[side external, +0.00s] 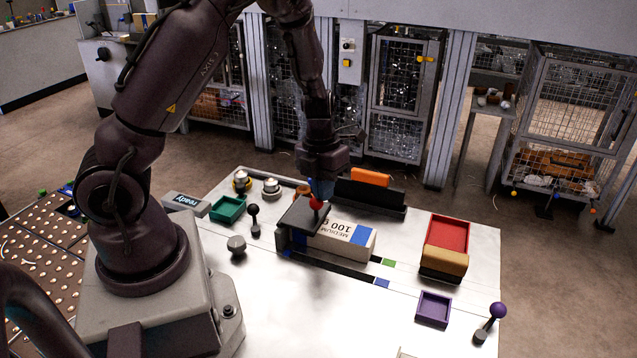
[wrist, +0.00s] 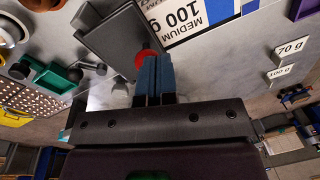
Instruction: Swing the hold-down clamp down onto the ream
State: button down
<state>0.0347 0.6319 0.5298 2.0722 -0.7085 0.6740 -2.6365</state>
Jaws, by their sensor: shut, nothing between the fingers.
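The ream (side external: 345,240) is a white block with a blue end, marked "MEDIUM 100 g"; its label (wrist: 185,14) shows at the top of the wrist view. The hold-down clamp (side external: 300,213) is a dark flat plate with a red knob (side external: 316,205). The plate lies roughly flat over the left end of the ream; I cannot tell whether it touches. In the wrist view the clamp plate (wrist: 120,40) is beside the label. My gripper (side external: 319,192) points down with its blue fingers shut and empty, right at the red knob, which shows beside the fingertips (wrist: 153,60).
Behind the ream stands a black holder with an orange block (side external: 370,177). A green tray (side external: 228,208) and a black-knobbed lever (side external: 254,220) are at left. A red tray (side external: 446,233), a purple tray (side external: 433,308) and a purple-knobbed lever (side external: 490,322) are at right. The front table is clear.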

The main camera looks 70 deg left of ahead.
jog(key=shift+w+d+f, duration=0.2)
jog(key=shift+d+f, duration=0.05)
jog(key=shift+f, duration=0.1)
dwell(0.3)
jog(key=shift+a+r, duration=0.15)
jog(key=shift+r, duration=0.35)
jog(key=w+d+r, duration=0.5)
jog(key=w+r, duration=0.1)
jog(key=r, duration=0.1)
jog(key=shift+w+r, duration=0.35)
jog(key=shift+w, duration=0.05)
jog(key=shift+a, duration=0.1)
